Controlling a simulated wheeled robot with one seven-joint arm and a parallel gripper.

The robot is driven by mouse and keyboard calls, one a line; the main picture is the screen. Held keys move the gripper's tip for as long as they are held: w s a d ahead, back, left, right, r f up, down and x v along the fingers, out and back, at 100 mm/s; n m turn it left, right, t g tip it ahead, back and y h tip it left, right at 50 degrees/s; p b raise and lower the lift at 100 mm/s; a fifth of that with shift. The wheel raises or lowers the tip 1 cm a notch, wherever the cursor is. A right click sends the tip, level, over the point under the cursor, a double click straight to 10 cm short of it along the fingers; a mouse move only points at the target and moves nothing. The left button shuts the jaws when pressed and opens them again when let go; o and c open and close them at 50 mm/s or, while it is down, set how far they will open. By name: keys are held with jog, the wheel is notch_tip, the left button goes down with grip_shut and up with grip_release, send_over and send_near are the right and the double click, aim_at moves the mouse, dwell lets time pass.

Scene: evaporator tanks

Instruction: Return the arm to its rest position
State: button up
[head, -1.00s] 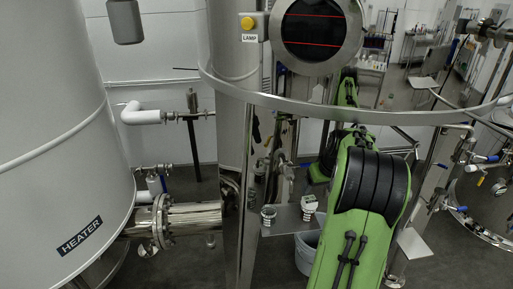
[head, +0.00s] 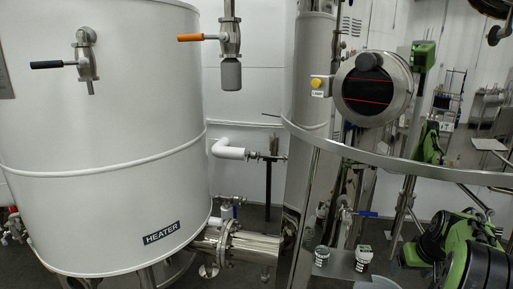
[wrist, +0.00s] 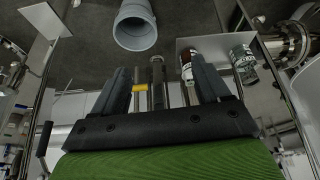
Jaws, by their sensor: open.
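My green arm (head: 475,255) with black joint covers shows at the lower right of the head view, folded low. My gripper (wrist: 157,76) shows in the wrist view with its two dark fingers spread apart and nothing held between them. I cannot make out the gripper in the head view.
The white heater tank (head: 110,130) fills the left of the head view. A steel ring rail (head: 395,163) crosses at the right, before a round sight glass (head: 374,90). Two small jars stand on a shelf (head: 341,264); a grey bucket (wrist: 134,28) shows in the wrist view.

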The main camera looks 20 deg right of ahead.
jog(key=a+r+n+p, duration=0.1)
jog(key=a+r+p, duration=0.1)
jog(key=a+r, duration=0.7)
jog(key=a+r+n+p, duration=0.2)
jog(key=a+r, duration=0.2)
jog(key=a, duration=1)
jog(key=s+a+r+n+y+p, duration=0.1)
jog(key=s+a+p, duration=0.1)
jog(key=s+a, duration=0.5)
jog(key=s+a+r+n+t+y+p, duration=0.1)
jog(key=s+a+r+p, duration=0.1)
jog(key=s+a, duration=0.5)
jog(key=shift+s+a+p, duration=0.35)
jog(key=shift+a, duration=0.5)
dwell(3.5)
